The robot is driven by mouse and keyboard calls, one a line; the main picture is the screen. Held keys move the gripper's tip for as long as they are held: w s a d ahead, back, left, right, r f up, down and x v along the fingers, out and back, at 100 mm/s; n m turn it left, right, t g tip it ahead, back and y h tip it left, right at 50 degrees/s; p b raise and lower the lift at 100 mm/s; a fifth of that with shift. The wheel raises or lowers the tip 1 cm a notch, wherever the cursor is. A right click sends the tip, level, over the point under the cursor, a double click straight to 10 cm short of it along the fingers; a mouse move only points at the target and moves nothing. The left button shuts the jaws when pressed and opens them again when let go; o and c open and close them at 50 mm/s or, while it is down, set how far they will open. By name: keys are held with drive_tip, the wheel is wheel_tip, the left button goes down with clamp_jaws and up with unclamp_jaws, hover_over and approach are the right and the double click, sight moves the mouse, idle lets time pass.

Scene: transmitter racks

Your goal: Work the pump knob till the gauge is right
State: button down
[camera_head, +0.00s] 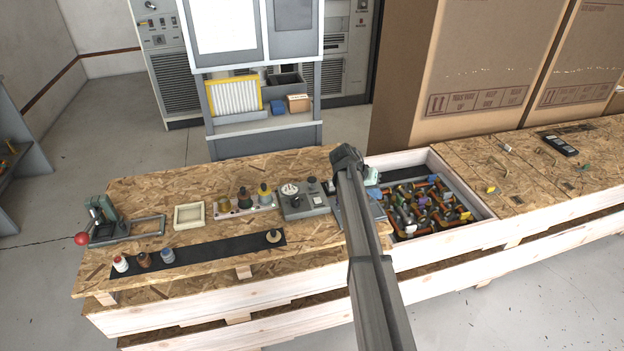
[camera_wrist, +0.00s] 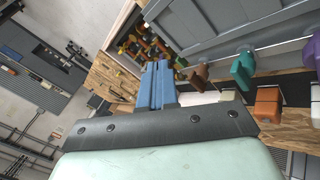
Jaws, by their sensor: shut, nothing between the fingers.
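A grey instrument box (camera_head: 303,205) stands on the chipboard top, just left of my arm. It carries a round white dial (camera_head: 289,189) and dark knobs; the dial's reading is too small to make out, and I cannot tell which knob is the pump knob. My gripper (camera_head: 372,180) is right of the box, partly hidden behind my own arm, and apart from the dial. In the wrist view my gripper's blue fingers (camera_wrist: 155,85) are together with nothing between them. I cannot make out the dial in the wrist view.
Left of the box are a base with several knobs (camera_head: 243,212), a cream tray (camera_head: 189,216), a red-balled lever press (camera_head: 104,220) and a black strip (camera_head: 205,254) with small bottles. An open wooden bin (camera_head: 472,197) of coloured parts lies right. Cardboard boxes (camera_head: 480,70) stand behind.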

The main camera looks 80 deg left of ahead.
wheel_tip(320, 180, up, 12)
drive_tip(key=t+y, duration=0.1)
drive_tip(key=y, duration=0.1)
hover_over(314, 177)
drive_tip(key=s, duration=0.1)
drive_tip(key=shift+s+d+r+t, duration=0.25)
drive_tip(key=shift+s+r+t, duration=0.1)
drive_tip(key=shift+s, duration=0.15)
drive_tip(key=shift+f, duration=0.15)
drive_tip(key=shift+f, duration=4.3)
drive_tip(key=shift+f, duration=1.4)
drive_tip(key=shift+r, duration=1.45)
